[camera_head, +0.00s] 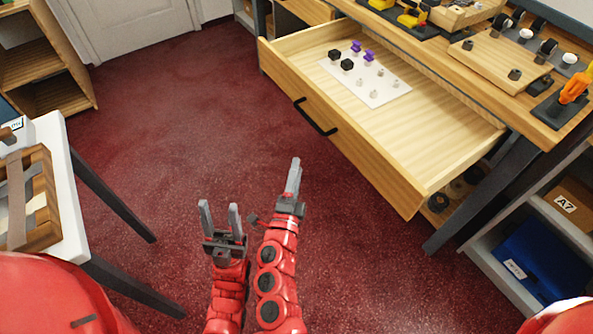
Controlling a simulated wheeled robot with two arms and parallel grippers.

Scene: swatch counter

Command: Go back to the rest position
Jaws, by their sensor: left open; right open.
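My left gripper (219,217) is open and empty, pointing forward over the red floor, low in the middle of the head view. My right gripper (294,176) is just to its right, seen nearly edge-on, with its fingers overlapping; nothing shows between them. Both red arms come up from the bottom edge, close side by side and apart from the furniture. The open wooden drawer (283,79) is ahead and to the right of both grippers.
The drawer holds a white sheet (392,95) with black, purple and pale small pieces. A wooden counter (455,50) carries tools at upper right. A white table (68,200) with a wooden tray (42,235) stands at left. A shelf with a blue bin (535,258) is lower right. The red carpet (170,110) is clear.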

